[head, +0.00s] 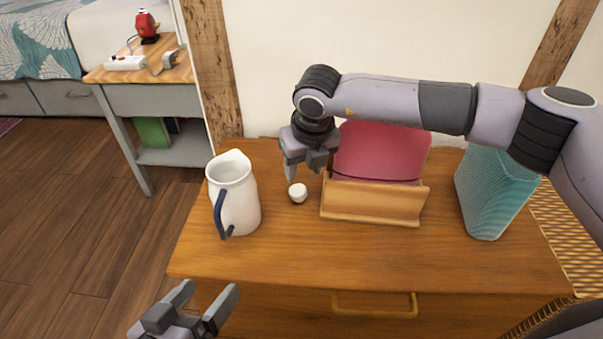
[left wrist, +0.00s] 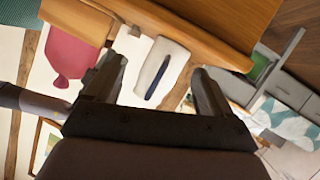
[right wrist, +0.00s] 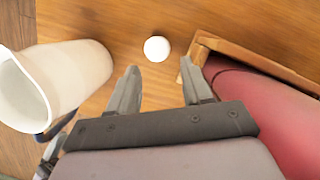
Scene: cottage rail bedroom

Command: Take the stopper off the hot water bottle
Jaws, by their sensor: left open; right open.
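The red hot water bottle (head: 378,152) stands upright in a wooden holder (head: 375,202) on the dresser. In the head view my right arm hides its top. In the left wrist view the bottle (left wrist: 72,50) shows its narrow neck. A small white round piece, which looks like a stopper (head: 298,192), lies on the dresser left of the holder. It also shows in the right wrist view (right wrist: 156,48). My right gripper (head: 304,172) is open and empty just above and behind the white piece. My left gripper (head: 208,292) is open and empty before the dresser's front left.
A white jug (head: 238,198) with a blue handle stands left of the white piece, close to my right gripper. A teal ribbed object (head: 492,195) stands at the dresser's right. The dresser top (head: 290,255) is clear in front. A side table (head: 165,85) is at the left.

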